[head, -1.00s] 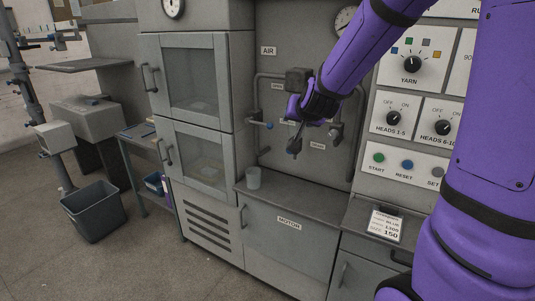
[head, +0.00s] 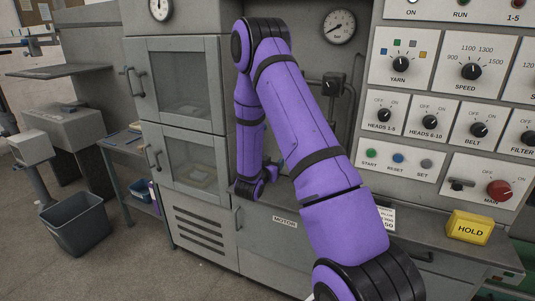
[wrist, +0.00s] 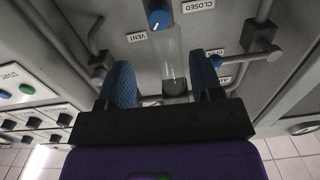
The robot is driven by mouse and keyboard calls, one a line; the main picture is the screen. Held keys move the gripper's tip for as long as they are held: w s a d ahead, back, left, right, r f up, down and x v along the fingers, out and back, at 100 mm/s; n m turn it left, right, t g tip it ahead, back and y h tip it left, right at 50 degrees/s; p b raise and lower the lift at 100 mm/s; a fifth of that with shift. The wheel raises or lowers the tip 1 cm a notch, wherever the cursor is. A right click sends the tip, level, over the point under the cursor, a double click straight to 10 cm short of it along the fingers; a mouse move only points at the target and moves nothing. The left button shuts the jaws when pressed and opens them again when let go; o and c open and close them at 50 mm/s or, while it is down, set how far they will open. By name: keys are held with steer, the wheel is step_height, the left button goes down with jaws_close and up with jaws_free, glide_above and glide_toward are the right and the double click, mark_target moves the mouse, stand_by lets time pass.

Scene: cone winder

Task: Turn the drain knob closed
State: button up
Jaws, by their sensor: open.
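In the wrist view a round blue knob (wrist: 158,15) with a white pointer mark sits on the grey panel at the top edge, partly cut off. I cannot read a drain label. My gripper (wrist: 164,64) is open, its blue fingers apart, with nothing held between them. The knob lies beyond the fingertips, roughly ahead of the gap and not touched. In the head view my arm hides the knob and most of the gripper.
A clear tube (wrist: 172,60) shows between the fingers. A pipe with a valve (wrist: 243,60) lies to the right, and another pipe (wrist: 98,55) to the left. In the head view a control panel (head: 465,105) is right, a bin (head: 80,222) left.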

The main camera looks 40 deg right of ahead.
steer(key=x, duration=1)
steer(key=shift+d+f+h, duration=0.15)
steer(key=shift+d+h, duration=0.1)
steer(key=shift+h, duration=0.05)
steer(key=c, duration=0.9)
